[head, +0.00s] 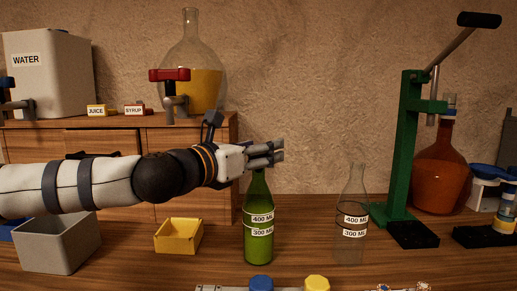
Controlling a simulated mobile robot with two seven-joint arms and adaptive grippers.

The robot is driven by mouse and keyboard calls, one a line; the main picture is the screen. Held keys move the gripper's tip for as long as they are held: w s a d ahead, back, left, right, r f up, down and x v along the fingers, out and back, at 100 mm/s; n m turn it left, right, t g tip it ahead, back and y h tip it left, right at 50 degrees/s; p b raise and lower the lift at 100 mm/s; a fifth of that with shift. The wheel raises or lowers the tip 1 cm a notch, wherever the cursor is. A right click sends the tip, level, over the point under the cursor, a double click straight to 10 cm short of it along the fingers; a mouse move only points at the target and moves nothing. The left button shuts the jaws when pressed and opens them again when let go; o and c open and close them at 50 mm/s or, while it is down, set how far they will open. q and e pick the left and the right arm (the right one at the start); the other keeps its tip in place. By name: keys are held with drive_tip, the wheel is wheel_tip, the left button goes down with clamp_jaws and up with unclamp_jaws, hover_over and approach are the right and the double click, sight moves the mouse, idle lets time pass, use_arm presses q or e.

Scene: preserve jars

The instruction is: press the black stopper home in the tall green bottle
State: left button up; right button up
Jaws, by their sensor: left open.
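The tall green bottle (258,225) stands upright on the table, with 400 ML and 300 ML labels. My left gripper (278,152) is open, its fingers pointing right in the head view. It is at the top of the bottle's neck and covers the bottle's mouth. I cannot tell whether it touches the bottle. The black stopper cannot be made out; the gripper hides the place where the mouth is. My right gripper is not in view.
A clear bottle (352,225) stands to the right, before a green lever press (408,150). A yellow tray (178,236) and grey bin (58,245) are at the left. Blue (261,284) and yellow (317,284) caps are at the front. A glass jar (190,60) stands on the cabinet.

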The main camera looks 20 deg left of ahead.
use_arm(q)
drive_tip(key=v, duration=1.2)
drive_tip(key=shift+f, duration=0.1)
